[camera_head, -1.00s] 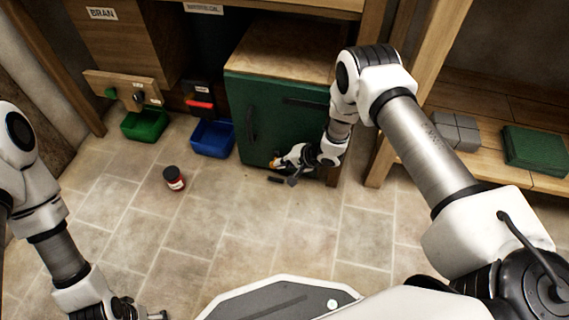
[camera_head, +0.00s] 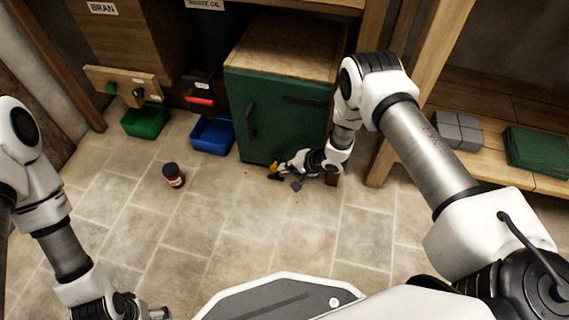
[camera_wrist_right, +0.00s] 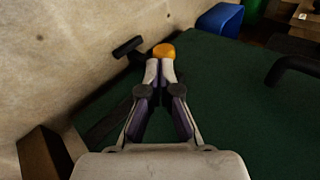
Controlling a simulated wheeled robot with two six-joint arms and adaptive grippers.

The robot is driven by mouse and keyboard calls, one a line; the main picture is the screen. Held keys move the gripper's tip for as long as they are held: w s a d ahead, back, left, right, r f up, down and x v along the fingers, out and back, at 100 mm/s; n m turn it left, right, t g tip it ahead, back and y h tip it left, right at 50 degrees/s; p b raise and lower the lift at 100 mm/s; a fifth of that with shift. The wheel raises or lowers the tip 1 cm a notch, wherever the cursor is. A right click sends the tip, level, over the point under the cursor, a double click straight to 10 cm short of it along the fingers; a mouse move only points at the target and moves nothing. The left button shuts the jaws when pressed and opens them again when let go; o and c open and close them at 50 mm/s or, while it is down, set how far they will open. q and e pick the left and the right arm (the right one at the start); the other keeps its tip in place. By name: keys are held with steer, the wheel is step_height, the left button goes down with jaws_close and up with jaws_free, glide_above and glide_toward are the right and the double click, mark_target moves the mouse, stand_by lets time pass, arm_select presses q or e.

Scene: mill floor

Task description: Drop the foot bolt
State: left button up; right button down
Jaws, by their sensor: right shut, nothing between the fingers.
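The foot bolt is low on the green cabinet door (camera_head: 290,115), at its bottom edge near the floor. Its orange knob (camera_head: 273,168) shows at the tip of my right gripper (camera_head: 283,171). In the right wrist view the orange knob (camera_wrist_right: 164,50) sits just beyond the closed fingertips (camera_wrist_right: 160,72), touching or nearly so. The fingers are shut with nothing between them. A dark T-shaped piece (camera_wrist_right: 127,46) lies left of the knob. The bolt's lower end is hidden. My left gripper (camera_head: 156,312) hangs at the bottom left, partly cut off, away from the door.
A blue bin (camera_head: 212,136) and a green bin (camera_head: 146,120) stand left of the cabinet. A dark red jar (camera_head: 173,175) stands on the open tiled floor. A wooden shelf with grey blocks (camera_head: 457,132) and a green stack (camera_head: 537,150) is at the right.

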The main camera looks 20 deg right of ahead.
steer(key=p+v, duration=0.5)
steer(key=v, duration=0.7)
steer(key=shift+w+r, duration=0.1)
steer(key=s+a+r+g+h+p, duration=0.25)
steer(key=s+a, duration=0.25)
steer(key=s, duration=0.6)
steer(key=s+d+r+n+g+h, duration=0.1)
steer(key=s+d+n+g+h, duration=0.2)
steer(key=s, duration=0.5)
steer(key=s+d+r+n+g+h, duration=0.15)
steer(key=s+n, duration=0.25)
steer(key=s, duration=0.5)
step_height(320, 180, up, 39)
steer(key=n+p, duration=0.1)
steer(key=p, duration=3.6)
steer(key=shift+d+n+t+y, duration=0.3)
steer(key=shift+d, duration=0.15)
